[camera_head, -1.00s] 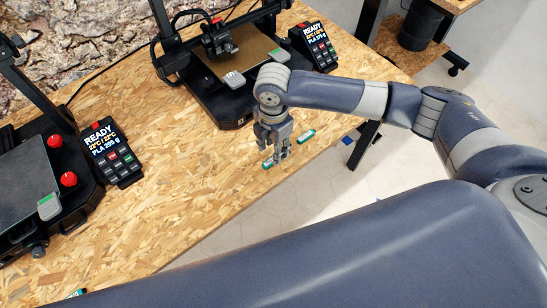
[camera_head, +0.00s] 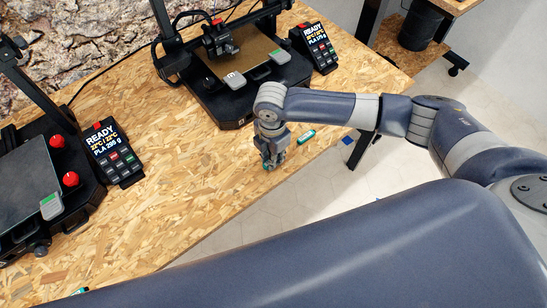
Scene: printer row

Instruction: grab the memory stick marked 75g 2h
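My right gripper (camera_head: 270,163) points down at the table near its front edge, at the middle of the head view. A small teal memory stick (camera_head: 267,168) is mostly hidden beneath and between its fingers; I cannot tell whether they grip it. A second memory stick (camera_head: 306,137), green-teal with a pale part, lies on the table just right of the gripper, apart from it. A third teal stick (camera_head: 80,291) shows partly at the bottom left, behind my own body. The marks on the sticks are too small to read. My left gripper is not in view.
A printer (camera_head: 222,95) with its READY panel (camera_head: 314,47) stands behind the gripper. Another printer (camera_head: 28,185) and panel (camera_head: 113,153) stand at the left. The chipboard table (camera_head: 175,185) is clear between them. Its front edge runs close to the sticks.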

